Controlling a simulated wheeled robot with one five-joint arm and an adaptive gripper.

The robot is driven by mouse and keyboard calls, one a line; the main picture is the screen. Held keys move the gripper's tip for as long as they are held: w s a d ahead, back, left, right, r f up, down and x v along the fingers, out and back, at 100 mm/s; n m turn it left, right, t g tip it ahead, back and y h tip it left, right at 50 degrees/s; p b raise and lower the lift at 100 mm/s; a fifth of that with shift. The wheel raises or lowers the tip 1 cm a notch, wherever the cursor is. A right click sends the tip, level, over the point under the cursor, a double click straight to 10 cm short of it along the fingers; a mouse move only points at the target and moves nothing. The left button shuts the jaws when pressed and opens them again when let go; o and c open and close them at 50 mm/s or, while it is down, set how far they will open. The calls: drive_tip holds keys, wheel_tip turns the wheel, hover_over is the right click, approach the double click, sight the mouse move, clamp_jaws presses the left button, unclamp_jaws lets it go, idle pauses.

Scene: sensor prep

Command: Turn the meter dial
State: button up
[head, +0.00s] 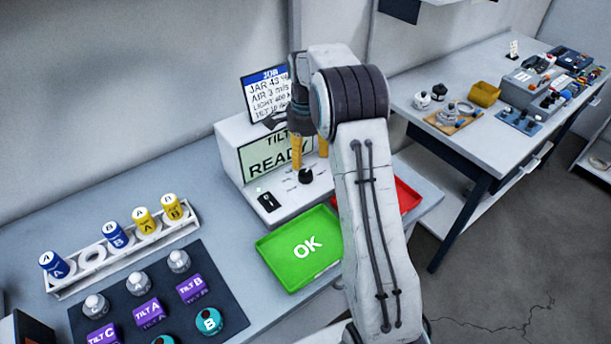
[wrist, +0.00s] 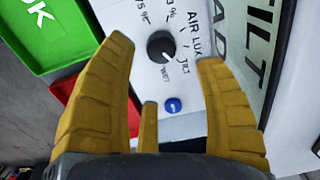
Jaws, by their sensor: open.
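The meter dial (wrist: 161,46) is a black round knob on the white front panel of the meter (head: 237,135). In the wrist view it lies just beyond and between the yellow fingertips, with printed marks around it. In the head view the dial (head: 305,175) shows below the fingers. My gripper (head: 310,153) is open and points down at the panel, apart from the dial as far as I can see. It also shows in the wrist view (wrist: 165,52).
A blue button (wrist: 173,105) sits beside the dial. A green OK tray (head: 275,250) and a red tray (head: 407,194) lie in front of the meter. A rack (head: 100,275) with blue and yellow jars and a dark mat (head: 225,283) with sensors stand at left.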

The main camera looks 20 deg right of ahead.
sight(306, 173)
drive_tip(key=shift+w+d+f, duration=0.1)
drive_tip(key=shift+f, duration=3.75)
drive_tip(key=c, duration=1.2)
